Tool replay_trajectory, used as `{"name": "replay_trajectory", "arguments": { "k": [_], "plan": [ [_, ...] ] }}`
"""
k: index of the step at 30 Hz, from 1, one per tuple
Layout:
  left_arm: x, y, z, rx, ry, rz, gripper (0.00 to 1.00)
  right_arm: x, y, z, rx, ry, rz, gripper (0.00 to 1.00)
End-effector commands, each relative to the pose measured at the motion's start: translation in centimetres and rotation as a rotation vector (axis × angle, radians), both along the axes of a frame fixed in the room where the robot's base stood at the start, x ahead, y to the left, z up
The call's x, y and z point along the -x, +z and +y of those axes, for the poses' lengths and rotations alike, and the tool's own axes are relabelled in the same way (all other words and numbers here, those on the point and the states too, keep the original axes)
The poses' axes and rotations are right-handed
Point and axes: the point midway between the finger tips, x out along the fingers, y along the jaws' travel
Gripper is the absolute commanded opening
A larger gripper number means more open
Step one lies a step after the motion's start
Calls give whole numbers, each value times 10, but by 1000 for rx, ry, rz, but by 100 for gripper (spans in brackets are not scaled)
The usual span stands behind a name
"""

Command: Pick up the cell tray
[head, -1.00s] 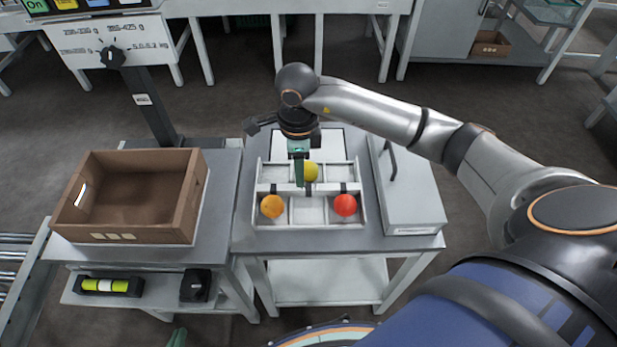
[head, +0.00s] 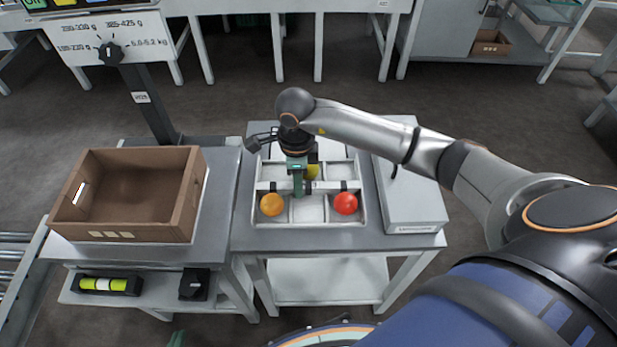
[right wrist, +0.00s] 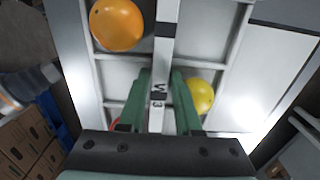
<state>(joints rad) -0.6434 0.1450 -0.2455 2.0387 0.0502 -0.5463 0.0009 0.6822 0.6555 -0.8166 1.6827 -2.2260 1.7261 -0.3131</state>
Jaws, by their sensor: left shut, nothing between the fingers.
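The cell tray (head: 258,223) is a light grey tray with several cells, lying flat on the grey table. It holds an orange tomato (head: 271,204), a red tomato (head: 345,203) and a yellow tomato (head: 312,172). A raised middle bar (right wrist: 166,40) with dark bands runs between the two rows of cells. My right gripper (head: 299,190) points down over that bar. In the right wrist view its green fingers (right wrist: 160,85) stand on either side of the bar, apart, with a small gap visible. Only a green tip of my left gripper (head: 176,339) shows at the bottom edge, shut and empty.
A long grey box (head: 415,205) stands close right of the tray. An empty brown crate (head: 120,232) sits on the left table, before a dial post (head: 150,105). A spirit level (head: 105,286) and a black block (head: 194,284) lie on the shelf below.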

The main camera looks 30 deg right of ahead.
Motion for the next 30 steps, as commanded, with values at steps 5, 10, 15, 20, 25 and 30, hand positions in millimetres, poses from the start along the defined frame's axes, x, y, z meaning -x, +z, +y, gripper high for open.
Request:
{"name": "replay_trajectory", "arguments": {
  "k": [5,10,15,20,25,30],
  "plan": [
    [0,-3,0,0,0,0,0,0,-3,0,0,0,0,32],
    [0,-3,0,0,0,0,0,0,-3,0,0,0,0,32],
    [0,-3,0,0,0,0,0,0,-3,0,0,0,0,27],
    [0,-3,0,0,0,0,0,0,-3,0,0,0,0,9],
    [0,-3,0,0,0,0,0,0,-3,0,0,0,0,0],
    [0,-3,0,1,-1,0,0,0,-3,0,1,0,1,0]
  ]
}}
